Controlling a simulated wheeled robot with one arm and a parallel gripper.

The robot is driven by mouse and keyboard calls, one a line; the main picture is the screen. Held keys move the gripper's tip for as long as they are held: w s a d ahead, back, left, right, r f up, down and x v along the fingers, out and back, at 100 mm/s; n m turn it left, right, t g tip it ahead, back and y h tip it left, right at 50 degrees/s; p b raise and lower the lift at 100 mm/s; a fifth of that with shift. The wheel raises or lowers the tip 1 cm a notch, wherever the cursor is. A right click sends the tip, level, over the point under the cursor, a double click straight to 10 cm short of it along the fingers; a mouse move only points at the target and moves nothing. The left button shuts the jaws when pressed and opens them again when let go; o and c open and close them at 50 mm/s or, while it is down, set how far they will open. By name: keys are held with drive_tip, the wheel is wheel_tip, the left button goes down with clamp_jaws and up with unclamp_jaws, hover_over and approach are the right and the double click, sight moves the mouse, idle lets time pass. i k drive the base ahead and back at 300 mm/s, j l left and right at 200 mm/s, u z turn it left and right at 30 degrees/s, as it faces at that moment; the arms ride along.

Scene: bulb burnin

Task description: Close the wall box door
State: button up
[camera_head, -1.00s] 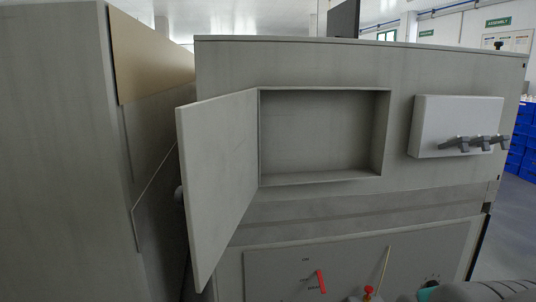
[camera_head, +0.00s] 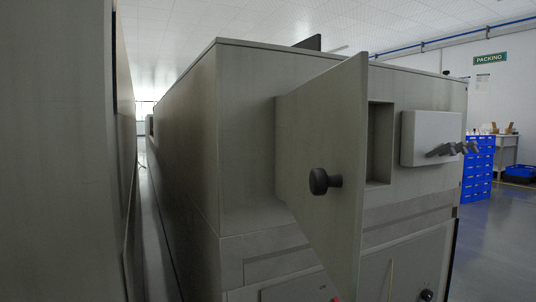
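The wall box door (camera_head: 300,150) is a grey panel hinged at the left of the box opening. It stands wide open and sticks out toward me, with its outer face and a round black knob (camera_head: 320,181) in view. The wall box (camera_head: 380,143) is a shallow recess in the grey cabinet; the door hides most of it, and only a strip at its right side shows. My gripper is not in view.
A grey wall or cabinet (camera_head: 60,150) stands close on the left, with a narrow gap beside the main cabinet (camera_head: 190,140). A light box with dark levers (camera_head: 430,138) is right of the recess. Blue bins (camera_head: 478,165) and open floor (camera_head: 490,240) lie at the far right.

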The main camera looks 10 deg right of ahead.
sight(327, 115)
drive_tip(key=k+j+z, duration=0.1)
drive_tip(key=k+j, duration=0.3)
drive_tip(key=j, duration=0.2)
drive_tip(key=k+j+z, duration=0.15)
drive_tip(key=k+j, duration=0.2)
drive_tip(key=j, duration=0.2)
drive_tip(key=i+l+u, duration=0.1)
drive_tip(key=l, duration=0.1)
